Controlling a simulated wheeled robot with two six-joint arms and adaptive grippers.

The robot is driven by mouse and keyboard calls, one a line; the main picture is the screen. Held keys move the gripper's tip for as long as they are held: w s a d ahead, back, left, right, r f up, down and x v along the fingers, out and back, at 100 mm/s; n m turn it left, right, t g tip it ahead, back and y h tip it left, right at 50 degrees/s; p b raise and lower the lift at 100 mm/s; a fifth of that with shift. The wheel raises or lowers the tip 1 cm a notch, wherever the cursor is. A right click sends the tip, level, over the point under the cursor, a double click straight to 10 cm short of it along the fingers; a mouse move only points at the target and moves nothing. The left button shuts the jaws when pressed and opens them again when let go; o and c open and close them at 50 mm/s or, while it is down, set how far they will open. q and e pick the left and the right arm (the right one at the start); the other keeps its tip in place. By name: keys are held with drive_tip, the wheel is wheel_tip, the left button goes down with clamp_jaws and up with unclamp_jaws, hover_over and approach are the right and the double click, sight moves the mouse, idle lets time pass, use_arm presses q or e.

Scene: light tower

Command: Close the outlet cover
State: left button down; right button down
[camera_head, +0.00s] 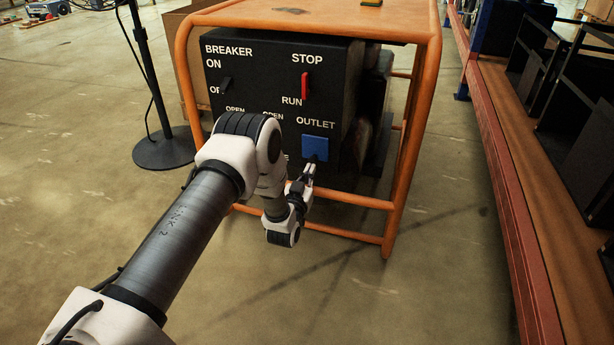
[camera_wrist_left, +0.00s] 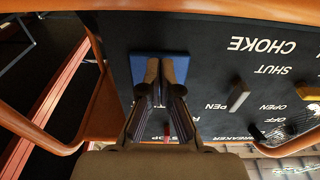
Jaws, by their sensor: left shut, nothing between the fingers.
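The blue outlet cover (camera_head: 315,147) is on the black generator panel (camera_head: 262,78), just below the OUTLET label. I cannot tell whether it lies fully flush. My left gripper (camera_head: 312,165) is shut and empty, its fingertips at the cover's lower edge in the head view. In the left wrist view, the shut fingertips (camera_wrist_left: 162,66) overlap the middle of the blue cover (camera_wrist_left: 139,69) and hide part of it. Whether they touch it is unclear. My right gripper is not in view.
An orange tubular frame (camera_head: 402,150) surrounds the panel, with bars right of and below the cover. A red STOP/RUN switch (camera_head: 305,86) and a black breaker switch (camera_head: 226,84) sit above. A black stand (camera_head: 163,148) is at left. The floor in front is clear.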

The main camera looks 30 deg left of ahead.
use_arm(q)
drive_tip(key=shift+s, duration=0.25)
drive_tip(key=v, duration=1.1)
drive_tip(key=shift+s+d, duration=0.15)
drive_tip(key=shift+s, duration=0.05)
drive_tip(key=shift+s, duration=0.1)
